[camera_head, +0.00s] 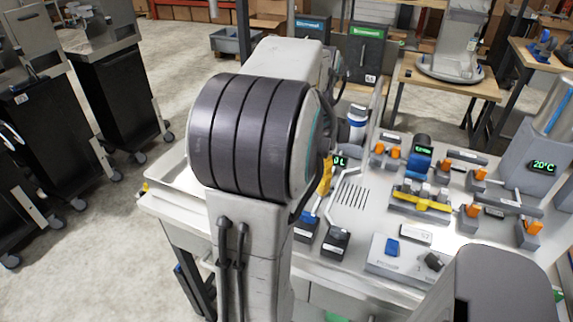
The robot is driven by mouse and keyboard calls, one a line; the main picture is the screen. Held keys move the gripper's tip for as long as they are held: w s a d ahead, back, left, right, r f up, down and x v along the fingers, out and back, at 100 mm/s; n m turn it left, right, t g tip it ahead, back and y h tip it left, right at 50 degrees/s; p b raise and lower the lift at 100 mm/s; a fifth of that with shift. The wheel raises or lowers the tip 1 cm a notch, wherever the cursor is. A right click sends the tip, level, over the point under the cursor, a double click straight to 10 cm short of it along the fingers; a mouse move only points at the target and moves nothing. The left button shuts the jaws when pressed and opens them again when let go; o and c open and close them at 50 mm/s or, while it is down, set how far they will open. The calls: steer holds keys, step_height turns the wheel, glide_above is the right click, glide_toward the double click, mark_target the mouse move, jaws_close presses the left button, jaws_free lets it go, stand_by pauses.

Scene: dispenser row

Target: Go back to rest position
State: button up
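My arm fills the middle of the head view, with a large grey joint wrapped in dark bands, and blocks part of the workbench. My gripper cannot be made out; it is either behind the arm or outside the picture. The white bench (309,258) stands behind and to the right of the arm. No held object can be seen.
On the bench are a blue-and-white cylinder (357,124), a yellow rack (421,200), a box with a blue switch (391,247) and a grey unit reading 20°C (543,167). Black wheeled cabinets (117,92) stand at left. Concrete floor (105,235) is free between cabinets and bench.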

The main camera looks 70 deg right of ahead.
steer(key=shift+n, duration=0.3)
steer(key=f+n, duration=0.1)
steer(key=n, duration=0.4)
steer(key=a+f+n, duration=0.1)
steer(key=f+n, duration=0.1)
steer(key=n, duration=0.3)
steer(key=f+n, duration=0.1)
steer(key=n, duration=0.4)
steer(key=shift+a+f+n+h, duration=0.15)
steer(key=shift+f+n+h, duration=0.15)
steer(key=w+a+n+t, duration=0.1)
steer(key=w+a+n, duration=0.3)
steer(key=a, duration=0.6)
steer(key=w+a+r+n+t, duration=0.1)
steer(key=w+a+n, duration=0.3)
steer(key=a+n, duration=0.5)
steer(key=w+a+n+t, duration=0.1)
steer(key=w+a+n, duration=0.3)
steer(key=a, duration=0.7)
steer(key=shift+w+a+r+n+t, duration=0.15)
steer(key=shift+w+a+n+t, duration=0.2)
steer(key=shift+n, duration=1.05)
